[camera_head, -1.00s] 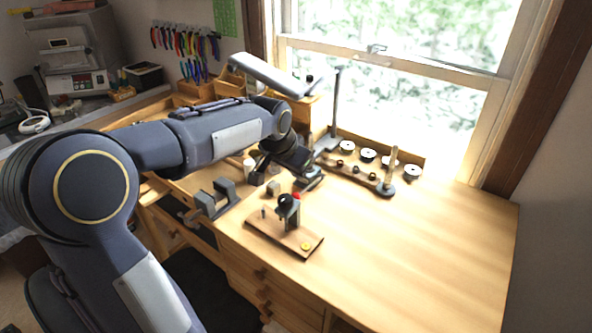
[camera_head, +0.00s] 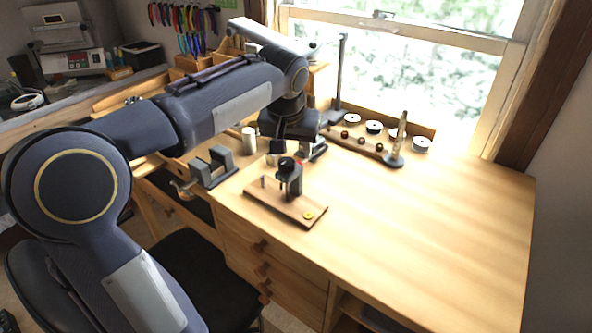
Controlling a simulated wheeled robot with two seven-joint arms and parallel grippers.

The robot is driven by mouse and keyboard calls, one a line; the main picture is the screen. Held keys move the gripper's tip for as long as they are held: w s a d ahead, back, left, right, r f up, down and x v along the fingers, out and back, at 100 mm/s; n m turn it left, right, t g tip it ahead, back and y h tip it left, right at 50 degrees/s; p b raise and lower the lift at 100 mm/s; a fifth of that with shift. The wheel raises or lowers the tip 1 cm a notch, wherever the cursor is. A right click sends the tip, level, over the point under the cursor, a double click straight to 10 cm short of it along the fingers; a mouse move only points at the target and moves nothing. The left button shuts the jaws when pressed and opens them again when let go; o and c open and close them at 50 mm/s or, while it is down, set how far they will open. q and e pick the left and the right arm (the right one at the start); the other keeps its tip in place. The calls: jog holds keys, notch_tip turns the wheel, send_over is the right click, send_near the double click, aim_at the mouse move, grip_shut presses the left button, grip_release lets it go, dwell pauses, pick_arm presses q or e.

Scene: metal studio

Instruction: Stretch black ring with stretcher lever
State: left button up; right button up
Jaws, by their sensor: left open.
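A small dark stretcher (camera_head: 291,184) stands upright on a wooden board (camera_head: 272,203) near the desk's left front edge. A round black piece is at its top, with a bit of red beside it. I cannot tell whether that black piece is the black ring or a knob, and I cannot single out the lever. A yellow disc (camera_head: 308,215) lies at the board's right end. My left gripper (camera_head: 296,155) is open, its fingers pointing down just behind the stretcher's top in the picture. Contact cannot be made out. My right gripper is out of view.
A grey vise (camera_head: 212,166) sits on the desk edge to the left, with a pale cylinder (camera_head: 249,140) behind it. A tapered mandrel (camera_head: 398,145) and several round tins stand at the back by the window. The desk's right half is clear.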

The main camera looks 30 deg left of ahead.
pick_arm(q)
jog(key=x, duration=0.6)
jog(key=shift+w+f, duration=0.2)
jog(key=shift+f, duration=0.1)
grip_shut()
